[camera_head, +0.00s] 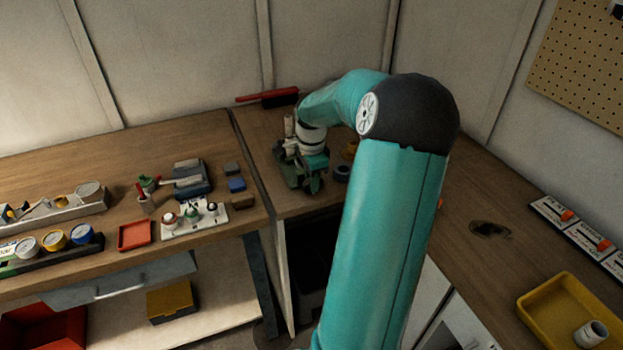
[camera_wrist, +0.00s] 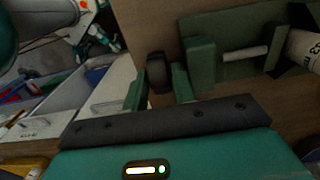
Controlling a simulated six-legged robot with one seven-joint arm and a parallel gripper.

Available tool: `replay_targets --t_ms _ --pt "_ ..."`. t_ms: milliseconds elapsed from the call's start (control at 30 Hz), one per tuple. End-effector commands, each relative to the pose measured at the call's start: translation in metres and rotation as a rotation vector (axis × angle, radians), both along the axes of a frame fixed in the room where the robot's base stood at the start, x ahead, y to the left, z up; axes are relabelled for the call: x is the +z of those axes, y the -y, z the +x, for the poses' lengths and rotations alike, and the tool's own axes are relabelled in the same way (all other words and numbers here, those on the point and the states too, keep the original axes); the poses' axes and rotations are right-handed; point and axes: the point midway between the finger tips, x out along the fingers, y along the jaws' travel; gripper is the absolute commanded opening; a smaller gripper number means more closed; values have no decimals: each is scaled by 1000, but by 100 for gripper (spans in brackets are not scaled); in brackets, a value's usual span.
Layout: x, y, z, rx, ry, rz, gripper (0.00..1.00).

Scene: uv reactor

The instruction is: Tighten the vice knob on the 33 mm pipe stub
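The green vice (camera_wrist: 255,50) fills the upper right of the wrist view, and it also shows in the head view (camera_head: 292,172), partly covered by my arm. The white pipe stub (camera_wrist: 305,48), with a "33" marking, is at the right edge beside a metal rod. The dark round vice knob (camera_wrist: 158,73) is left of the near green jaw. My gripper (camera_wrist: 160,80) has one green finger on each side of the knob. The knob fills the gap, and the fingers appear to touch it on both sides. In the head view my gripper (camera_head: 314,160) is over the vice.
A red-handled brush (camera_head: 268,97) lies behind the vice. A dark ring (camera_head: 341,173) sits to its right. A yellow tray (camera_head: 535,318) with a pale pipe piece stands at the lower right. Small blocks (camera_head: 237,185) and an orange tray (camera_head: 134,236) are on the left bench.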

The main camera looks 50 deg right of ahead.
Motion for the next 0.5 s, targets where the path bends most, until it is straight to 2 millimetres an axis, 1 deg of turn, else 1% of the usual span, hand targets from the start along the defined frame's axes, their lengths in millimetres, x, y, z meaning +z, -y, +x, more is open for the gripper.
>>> replay_targets --t_ms 33,100,133,500 --pt "0 0 0 0 0 0 16" --pt "0 0 0 0 0 0 2" --pt "0 0 0 0 0 0 0" --pt "0 1 -1 -3 20 43 0"
